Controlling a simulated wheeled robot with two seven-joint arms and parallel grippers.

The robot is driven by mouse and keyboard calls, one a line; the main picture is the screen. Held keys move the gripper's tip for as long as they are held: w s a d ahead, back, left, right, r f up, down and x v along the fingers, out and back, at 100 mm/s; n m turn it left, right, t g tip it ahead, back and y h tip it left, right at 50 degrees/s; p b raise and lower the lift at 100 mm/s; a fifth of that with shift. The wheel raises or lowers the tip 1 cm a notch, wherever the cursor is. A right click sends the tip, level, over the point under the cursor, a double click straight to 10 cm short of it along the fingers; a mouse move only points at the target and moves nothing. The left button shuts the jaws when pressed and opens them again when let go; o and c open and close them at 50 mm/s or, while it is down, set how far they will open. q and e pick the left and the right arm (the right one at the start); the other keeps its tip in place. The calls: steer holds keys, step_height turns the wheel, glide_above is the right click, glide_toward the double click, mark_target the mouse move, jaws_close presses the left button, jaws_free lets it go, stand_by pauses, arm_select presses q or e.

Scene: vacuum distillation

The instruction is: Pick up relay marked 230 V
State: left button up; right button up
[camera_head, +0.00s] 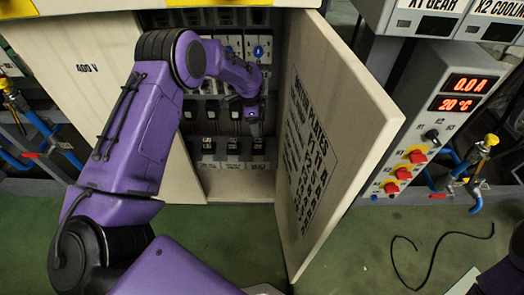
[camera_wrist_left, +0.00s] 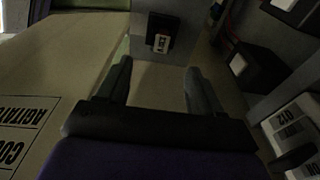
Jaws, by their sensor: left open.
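My left gripper (camera_head: 253,128) reaches into the open cabinet in the head view, in front of its rows of small dark devices. In the left wrist view the left gripper (camera_wrist_left: 158,68) is open, with nothing between its fingers. A small black block with a white label (camera_wrist_left: 161,42) sits on a grey surface beyond the fingertips, between them in the picture and apart from them. Its marking is too small to read, so I cannot tell whether it is the 230 V relay. Dark relay-like blocks (camera_head: 208,144) stand in a lower row in the head view. My right gripper is out of view.
The cabinet door (camera_head: 335,130), with a printed list, stands open close to the right of my left gripper. Dark blocks (camera_wrist_left: 255,66) and white labelled parts (camera_wrist_left: 292,122) lie right in the wrist view. A control panel (camera_head: 440,125) stands farther right, a black cable (camera_head: 440,236) on the floor.

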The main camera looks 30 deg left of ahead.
mark_target(258, 140)
arm_select(q)
steer(key=f, duration=0.6)
steer(key=f+b, duration=0.1)
steer(key=f, duration=0.3)
steer(key=shift+w+d+f, duration=0.1)
steer(key=shift+w+d, duration=0.1)
steer(key=shift+w, duration=0.1)
steer(key=c, duration=1.1)
